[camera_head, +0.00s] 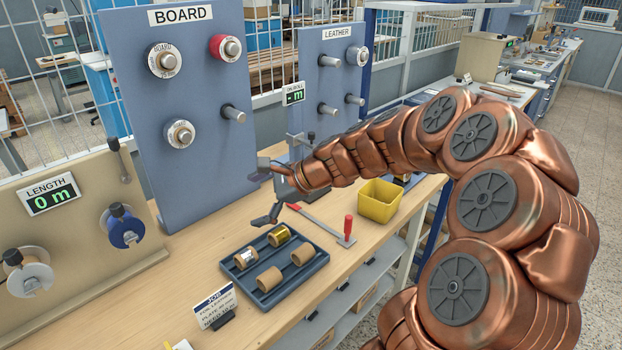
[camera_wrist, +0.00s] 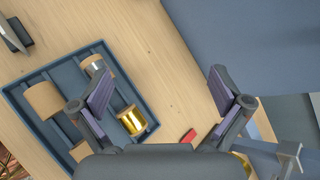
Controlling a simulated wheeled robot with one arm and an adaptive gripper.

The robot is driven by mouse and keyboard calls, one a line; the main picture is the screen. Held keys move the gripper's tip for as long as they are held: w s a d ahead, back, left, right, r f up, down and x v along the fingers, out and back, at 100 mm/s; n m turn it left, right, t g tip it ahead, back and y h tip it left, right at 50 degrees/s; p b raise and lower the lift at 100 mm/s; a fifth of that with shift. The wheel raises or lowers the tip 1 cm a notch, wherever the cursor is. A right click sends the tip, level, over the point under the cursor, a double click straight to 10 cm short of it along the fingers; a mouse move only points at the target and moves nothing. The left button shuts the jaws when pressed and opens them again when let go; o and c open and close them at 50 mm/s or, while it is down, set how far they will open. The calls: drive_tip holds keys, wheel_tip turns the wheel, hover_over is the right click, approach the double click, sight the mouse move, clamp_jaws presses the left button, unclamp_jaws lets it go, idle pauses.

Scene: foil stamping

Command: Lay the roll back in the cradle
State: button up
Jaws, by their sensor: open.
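The tray-like blue cradle (camera_head: 262,296) lies on the wooden bench; it also shows in the wrist view (camera_wrist: 20,93). A gold foil roll (camera_head: 278,236) lies on its side in its back part, and shows in the wrist view (camera_wrist: 131,121). A silver roll (camera_head: 246,259) and two bare brown cores (camera_head: 270,279) (camera_head: 303,254) lie in it too. My gripper (camera_head: 266,195) is open and empty above and behind the cradle. In the wrist view the fingers (camera_wrist: 160,98) are spread wide, with the gold roll beside the left finger.
A blue BOARD panel (camera_head: 185,110) with pegs and rolls stands behind; a LEATHER panel (camera_head: 325,85) is right of it. A red-handled tool (camera_head: 348,228) and a yellow bin (camera_head: 380,203) are right of the cradle. A job card (camera_head: 215,305) stands in front.

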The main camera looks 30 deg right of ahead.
drive_tip(key=w+d+f+m+t+h, duration=0.1)
drive_tip(key=d+m, duration=0.3)
drive_tip(key=d, duration=0.4)
drive_tip(key=w+d+f+m+t+h+b, duration=0.1)
drive_tip(key=w+d+f+m+t+h, duration=0.1)
drive_tip(key=d+m, duration=0.3)
drive_tip(key=w+d+f+m+t+h, duration=0.2)
drive_tip(key=d+m, duration=0.2)
drive_tip(key=d, duration=0.8)
drive_tip(key=shift+w+d+f+m+b, duration=0.15)
drive_tip(key=shift+d+f+m+b, duration=0.15)
drive_tip(key=shift+d+b, duration=0.05)
drive_tip(key=shift+x, duration=1.2)
drive_tip(key=x, duration=0.2)
drive_tip(key=p+x, duration=0.1)
drive_tip(key=x, duration=0.1)
drive_tip(key=shift+a+r, duration=0.1)
drive_tip(key=shift+a, duration=0.3)
drive_tip(key=shift+w+f, duration=0.3)
drive_tip(key=shift+w, duration=0.3)
drive_tip(key=shift+c, duration=0.2)
drive_tip(key=c, duration=1.4)
drive_tip(key=shift+r, duration=0.1)
